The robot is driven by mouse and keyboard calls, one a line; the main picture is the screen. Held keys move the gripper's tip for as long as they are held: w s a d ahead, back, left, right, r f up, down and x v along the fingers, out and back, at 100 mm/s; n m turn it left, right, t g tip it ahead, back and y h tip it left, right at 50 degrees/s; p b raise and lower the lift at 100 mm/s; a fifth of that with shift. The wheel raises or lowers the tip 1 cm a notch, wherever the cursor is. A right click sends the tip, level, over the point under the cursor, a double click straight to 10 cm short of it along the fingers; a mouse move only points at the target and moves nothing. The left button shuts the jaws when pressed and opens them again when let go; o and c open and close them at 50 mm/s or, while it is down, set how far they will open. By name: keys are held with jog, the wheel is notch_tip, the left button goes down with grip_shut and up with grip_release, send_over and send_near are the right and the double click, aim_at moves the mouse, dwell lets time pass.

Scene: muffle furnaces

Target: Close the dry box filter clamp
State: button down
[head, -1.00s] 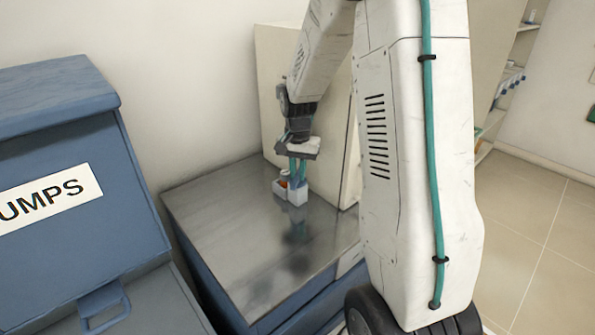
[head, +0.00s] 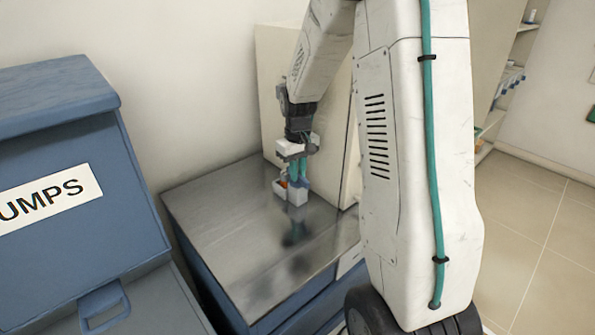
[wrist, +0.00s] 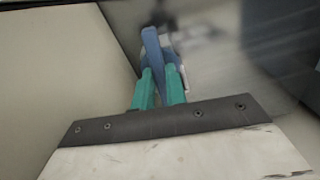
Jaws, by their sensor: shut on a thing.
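The dry box filter unit shows in the head view as a small pale housing (head: 297,196) on the metal-topped cabinet, with a bit of orange at its left. My gripper (head: 299,178) points down onto it from above, with teal fingers. In the wrist view my gripper (wrist: 160,80) is shut on a blue lever (wrist: 151,45), which I take to be the filter clamp's handle. The lever stands up between the two teal fingers. A pale part and a blurred dark fitting lie behind it. The clamp's lower part is hidden, so I cannot tell its closing state.
A cream panel (head: 275,90) rises close behind the gripper. The metal cabinet top (head: 235,230) is bare towards the front left. A blue bin (head: 60,235) with a white "UMPS" label stands at left. Shelves (head: 508,85) and open tiled floor (head: 535,220) are at right.

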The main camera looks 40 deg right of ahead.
jog(key=shift+n, duration=0.6)
jog(key=c, duration=1.4)
grip_release()
jog(key=shift+c, duration=0.2)
jog(key=shift+r, duration=0.1)
notch_tip(320, 180, up, 8)
jog(key=shift+f, duration=0.15)
